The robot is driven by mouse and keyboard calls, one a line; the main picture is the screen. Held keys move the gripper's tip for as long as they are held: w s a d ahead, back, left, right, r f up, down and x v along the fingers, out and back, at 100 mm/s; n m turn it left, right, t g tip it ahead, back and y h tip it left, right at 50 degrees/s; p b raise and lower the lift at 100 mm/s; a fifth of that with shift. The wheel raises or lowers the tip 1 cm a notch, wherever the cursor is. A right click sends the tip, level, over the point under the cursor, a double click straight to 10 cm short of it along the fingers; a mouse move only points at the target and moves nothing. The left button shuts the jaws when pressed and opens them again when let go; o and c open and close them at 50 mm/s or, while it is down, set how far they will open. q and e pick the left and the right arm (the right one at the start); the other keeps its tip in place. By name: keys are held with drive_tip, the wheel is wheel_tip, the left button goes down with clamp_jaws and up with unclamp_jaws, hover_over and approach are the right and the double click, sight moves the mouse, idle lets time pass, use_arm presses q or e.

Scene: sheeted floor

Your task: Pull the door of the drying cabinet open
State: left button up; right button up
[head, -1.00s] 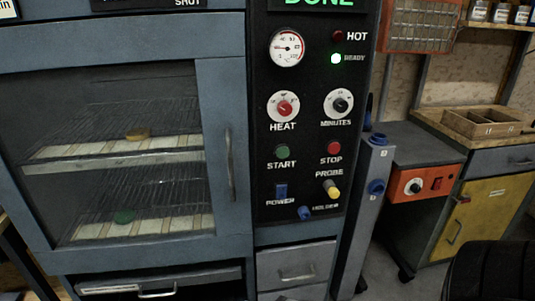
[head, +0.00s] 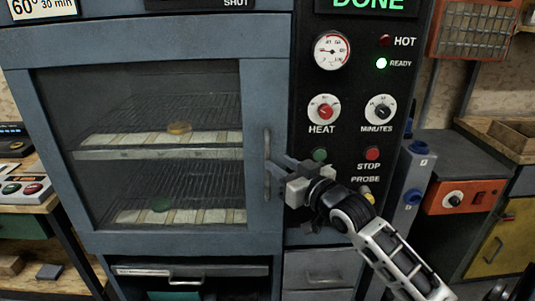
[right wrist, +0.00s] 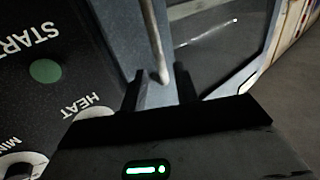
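The blue-grey drying cabinet door (head: 260,90) is shut, with a large glass window. Its upright metal handle (head: 267,145) is on the right side of the door. My right gripper (head: 271,178) is at the lower part of the handle, fingers pointing at the door. In the right wrist view the handle (right wrist: 153,35) shows between the two separated fingers of the right gripper (right wrist: 158,88), with gaps beside it. Whether a finger touches the handle cannot be told. My left gripper is not in view.
Right of the door is a black control panel (head: 345,70) with knobs, buttons and a lit green READY lamp (head: 381,63). A drawer (head: 190,271) is below. A bench (head: 35,207) stands left.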

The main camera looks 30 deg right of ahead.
sight(269, 157)
drive_tip(key=w, duration=0.6)
drive_tip(key=shift+a, duration=0.15)
clamp_jaws()
